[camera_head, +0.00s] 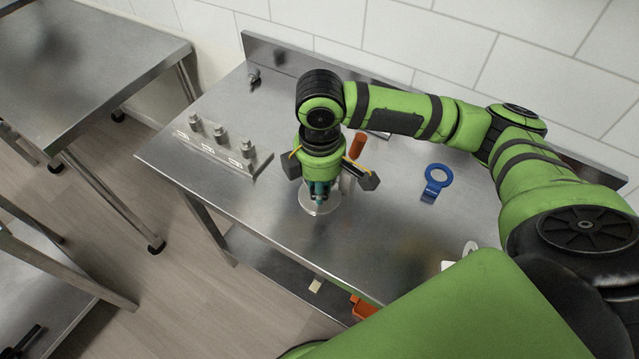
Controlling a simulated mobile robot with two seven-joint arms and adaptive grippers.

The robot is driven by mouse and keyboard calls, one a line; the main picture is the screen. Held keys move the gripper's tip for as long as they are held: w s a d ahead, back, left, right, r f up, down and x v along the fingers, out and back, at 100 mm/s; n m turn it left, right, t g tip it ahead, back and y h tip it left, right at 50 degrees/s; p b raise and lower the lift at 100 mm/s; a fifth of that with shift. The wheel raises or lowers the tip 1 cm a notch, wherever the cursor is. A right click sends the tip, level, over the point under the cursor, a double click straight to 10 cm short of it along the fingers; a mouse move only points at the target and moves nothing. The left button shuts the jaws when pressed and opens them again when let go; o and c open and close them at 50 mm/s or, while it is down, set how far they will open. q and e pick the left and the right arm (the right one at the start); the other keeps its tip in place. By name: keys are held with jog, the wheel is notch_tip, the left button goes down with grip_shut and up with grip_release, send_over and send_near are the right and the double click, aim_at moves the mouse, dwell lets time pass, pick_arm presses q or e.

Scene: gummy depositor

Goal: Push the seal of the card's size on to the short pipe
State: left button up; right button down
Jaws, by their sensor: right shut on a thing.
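My right gripper (318,203) points down over the front middle of the steel table, above or at a pale round disc (307,209). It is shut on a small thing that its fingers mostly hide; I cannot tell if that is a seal. Teal shows at the fingertips. A pale upright piece stands close on the right of the fingers, mostly hidden; I cannot tell if it is the short pipe. A rail (223,153) at the left carries several steel posts with small white labels. No card's writing can be read. My left gripper is not in view.
A blue ring with a tab (430,194) lies on the steel table (280,229) to the right. An orange cylinder (358,145) stands behind the gripper. A small metal fitting (254,79) is at the back left. An orange bin (363,308) is below.

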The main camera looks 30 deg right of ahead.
jog(key=shift+f, duration=0.35)
jog(key=c, duration=1.1)
grip_release()
jog(key=shift+r, duration=0.15)
notch_tip(320, 180, up, 12)
jog(key=shift+f, duration=0.1)
